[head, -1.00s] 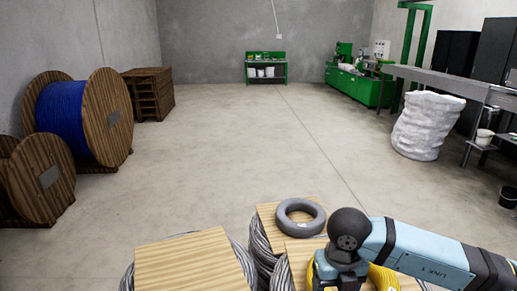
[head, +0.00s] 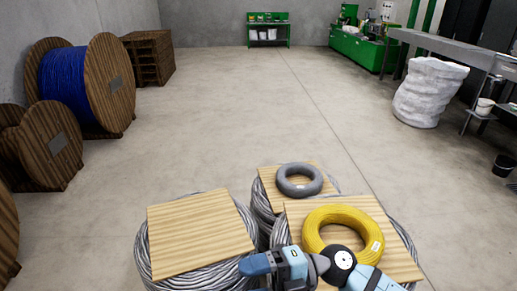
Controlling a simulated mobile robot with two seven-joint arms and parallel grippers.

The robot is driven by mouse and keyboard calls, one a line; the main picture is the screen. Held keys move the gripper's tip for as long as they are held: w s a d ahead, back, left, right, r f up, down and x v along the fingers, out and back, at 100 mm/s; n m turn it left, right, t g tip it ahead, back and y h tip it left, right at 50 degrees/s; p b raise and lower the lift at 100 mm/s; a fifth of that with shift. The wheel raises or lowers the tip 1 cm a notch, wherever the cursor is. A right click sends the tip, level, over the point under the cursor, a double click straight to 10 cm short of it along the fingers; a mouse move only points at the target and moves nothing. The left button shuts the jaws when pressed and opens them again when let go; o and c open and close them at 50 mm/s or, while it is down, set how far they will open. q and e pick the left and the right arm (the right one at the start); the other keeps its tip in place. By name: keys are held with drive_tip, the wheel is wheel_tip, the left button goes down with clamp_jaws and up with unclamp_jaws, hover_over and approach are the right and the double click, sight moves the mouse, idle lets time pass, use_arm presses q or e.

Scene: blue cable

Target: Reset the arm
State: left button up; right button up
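My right arm (head: 293,263) shows at the bottom edge, right of centre, as light-blue links with dark joints. It overlaps the near edge of a wooden board and hides part of it. No gripper fingers can be made out on it, and my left arm does not show. The blue cable (head: 72,88) is wound on a large wooden spool (head: 110,78) at the left wall, well apart from my arm.
A yellow cable ring (head: 345,212) and a grey ring (head: 298,169) lie on boards over grey cable coils. A bare board (head: 200,235) covers the left coil. A smaller spool (head: 58,145) stands left. The middle floor is clear.

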drive_tip(key=w+d+r+m+t+y+p, duration=0.1)
drive_tip(key=w+d+m+t+y+p, duration=0.3)
drive_tip(key=m+t, duration=1.15)
drive_tip(key=w+d+f+m+t+h, duration=0.1)
drive_tip(key=d+f+m+t+h, duration=0.55)
drive_tip(key=m+h, duration=0.35)
drive_tip(key=s+d+f+m+g+h+p, duration=0.1)
drive_tip(key=s+d+f+m+g+h, duration=0.2)
drive_tip(key=f, duration=0.5)
drive_tip(key=s+d+f+m+g+h+p, duration=0.1)
drive_tip(key=s+d+f+m+g+h, duration=0.2)
drive_tip(key=s+d+f+h, duration=0.3)
wheel_tip(320, 180, down, 2)
drive_tip(key=s+d+g, duration=0.1)
drive_tip(key=s, duration=0.1)
drive_tip(key=shift+s, duration=0.3)
